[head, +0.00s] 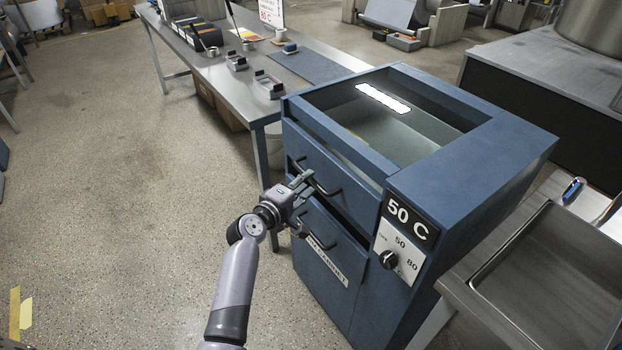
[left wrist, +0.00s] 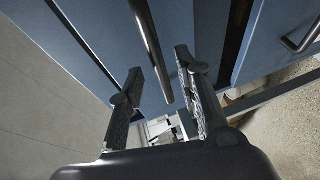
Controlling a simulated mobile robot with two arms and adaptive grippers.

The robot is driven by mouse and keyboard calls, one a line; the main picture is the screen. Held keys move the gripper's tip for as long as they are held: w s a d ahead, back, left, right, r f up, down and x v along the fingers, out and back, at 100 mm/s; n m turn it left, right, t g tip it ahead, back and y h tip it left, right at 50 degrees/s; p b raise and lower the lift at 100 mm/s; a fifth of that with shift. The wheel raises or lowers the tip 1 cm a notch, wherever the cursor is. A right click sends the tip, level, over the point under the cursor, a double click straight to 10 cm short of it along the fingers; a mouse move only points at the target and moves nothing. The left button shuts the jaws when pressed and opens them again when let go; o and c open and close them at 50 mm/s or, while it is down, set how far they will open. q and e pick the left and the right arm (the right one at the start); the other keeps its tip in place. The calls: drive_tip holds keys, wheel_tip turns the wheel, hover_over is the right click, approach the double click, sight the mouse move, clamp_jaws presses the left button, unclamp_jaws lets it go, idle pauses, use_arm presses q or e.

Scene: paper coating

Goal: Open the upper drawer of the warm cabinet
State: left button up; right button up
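The blue warm cabinet (head: 460,185) stands right of centre in the head view, with a glass top and a "50 C" sign. Its upper drawer (head: 345,165) has a dark bar handle (head: 325,188); a dark gap shows below its front. I cannot tell whether it is pulled out slightly. My left gripper (head: 302,182) is at this handle and partly covers it. In the left wrist view its two fingers (left wrist: 159,68) are apart, with the handle bar (left wrist: 148,40) running between the fingertips; I see no grip on it. My right gripper is not in view.
The lower drawer handle (head: 325,243) is just below my gripper. A dial (head: 389,260) is on the cabinet's front right. A metal table (head: 215,75) with small trays stands behind left. A steel sink (head: 560,275) is at the right. The floor (head: 120,180) at left is clear.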

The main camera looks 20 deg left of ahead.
sight(311, 179)
use_arm(q)
drive_tip(key=shift+x, duration=1.6)
drive_tip(key=shift+c, duration=0.4)
clamp_jaws()
